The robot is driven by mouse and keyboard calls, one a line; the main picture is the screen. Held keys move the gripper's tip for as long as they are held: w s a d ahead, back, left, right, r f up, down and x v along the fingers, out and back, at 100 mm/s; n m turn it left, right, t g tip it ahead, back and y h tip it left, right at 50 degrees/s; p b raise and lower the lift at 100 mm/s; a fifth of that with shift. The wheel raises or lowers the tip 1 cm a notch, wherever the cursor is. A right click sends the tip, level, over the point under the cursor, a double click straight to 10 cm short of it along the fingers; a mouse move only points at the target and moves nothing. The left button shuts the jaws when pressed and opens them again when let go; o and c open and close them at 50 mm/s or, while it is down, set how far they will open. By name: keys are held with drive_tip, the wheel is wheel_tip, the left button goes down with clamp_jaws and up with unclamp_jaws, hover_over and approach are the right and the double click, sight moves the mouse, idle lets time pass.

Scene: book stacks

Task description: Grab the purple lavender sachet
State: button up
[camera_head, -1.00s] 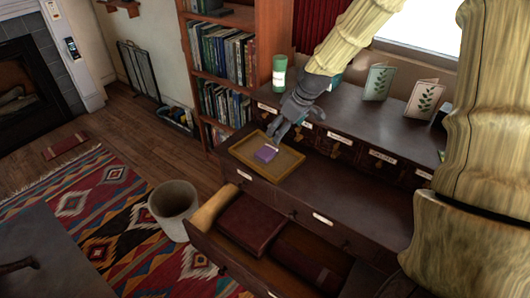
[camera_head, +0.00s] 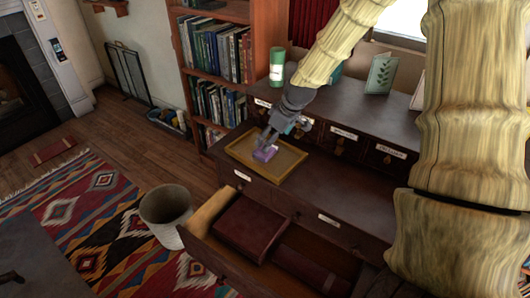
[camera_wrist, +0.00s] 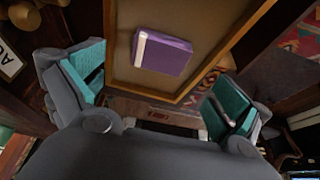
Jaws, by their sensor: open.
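The purple lavender sachet (camera_head: 265,153) lies in a shallow tan tray (camera_head: 290,163) on the dark desk top. In the wrist view the sachet (camera_wrist: 164,52) is a purple block with a pale strip along its left side, lying on the tray's floor. My gripper (camera_head: 268,143) is directly over the sachet in the head view, its fingers partly covering it. In the wrist view my open gripper (camera_wrist: 165,95) has its teal finger pads wide apart, with nothing between them. The sachet is a little beyond the fingertips there.
A drawer (camera_head: 228,258) stands open below the tray, holding a dark red book (camera_head: 250,226). Labelled small drawers (camera_head: 342,141) rise behind the tray. A green canister (camera_head: 277,68) and a green card (camera_head: 380,75) stand on top. A bin (camera_head: 166,212) stands on the floor at left.

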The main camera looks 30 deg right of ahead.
drive_tip(key=shift+x, duration=3.25)
drive_tip(key=c, duration=1)
